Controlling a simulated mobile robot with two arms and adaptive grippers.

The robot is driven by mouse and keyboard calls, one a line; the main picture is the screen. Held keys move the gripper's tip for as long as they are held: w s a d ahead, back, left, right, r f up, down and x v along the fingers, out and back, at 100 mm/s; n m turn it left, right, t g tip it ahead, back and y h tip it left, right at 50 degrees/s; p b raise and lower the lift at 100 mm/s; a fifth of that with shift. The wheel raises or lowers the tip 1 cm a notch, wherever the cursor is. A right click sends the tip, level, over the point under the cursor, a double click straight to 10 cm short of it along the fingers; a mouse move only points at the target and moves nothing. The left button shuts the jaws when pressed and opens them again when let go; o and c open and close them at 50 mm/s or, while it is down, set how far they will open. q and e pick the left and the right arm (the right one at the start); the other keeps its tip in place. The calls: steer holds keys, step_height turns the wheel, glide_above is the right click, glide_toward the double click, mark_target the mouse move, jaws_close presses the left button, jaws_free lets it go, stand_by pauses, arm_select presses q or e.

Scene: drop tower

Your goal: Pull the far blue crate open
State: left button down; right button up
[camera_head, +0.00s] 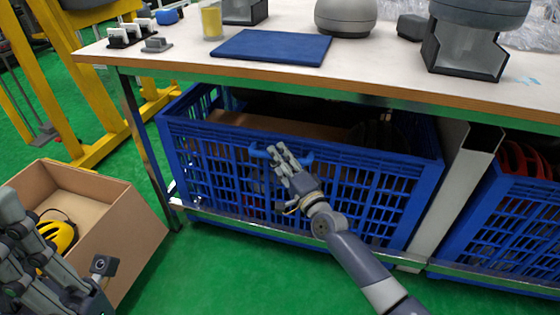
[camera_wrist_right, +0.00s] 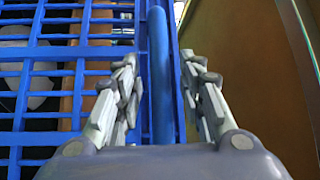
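A blue lattice crate (camera_head: 355,157) sits on the low shelf under the table. A blue handle (camera_head: 259,153) stands out from the middle of its front. A second blue crate (camera_head: 525,215) is on the right under the same table; I cannot tell which one counts as far. My right gripper (camera_head: 284,157) is at the first crate's handle. In the right wrist view the gripper (camera_wrist_right: 163,90) is open, with the blue handle bar (camera_wrist_right: 158,70) between its fingers and gaps on both sides. My left gripper (camera_head: 45,260) is at the lower left, away from the crates; its opening is unclear.
A cardboard box (camera_head: 125,235) with a yellow helmet (camera_head: 58,233) stands on the green floor at left. The table top (camera_head: 175,60) above holds a blue mat (camera_head: 272,47) and several devices. A grey post (camera_head: 440,200) separates the crates. The floor before the crate is clear.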

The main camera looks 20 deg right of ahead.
jaws_close()
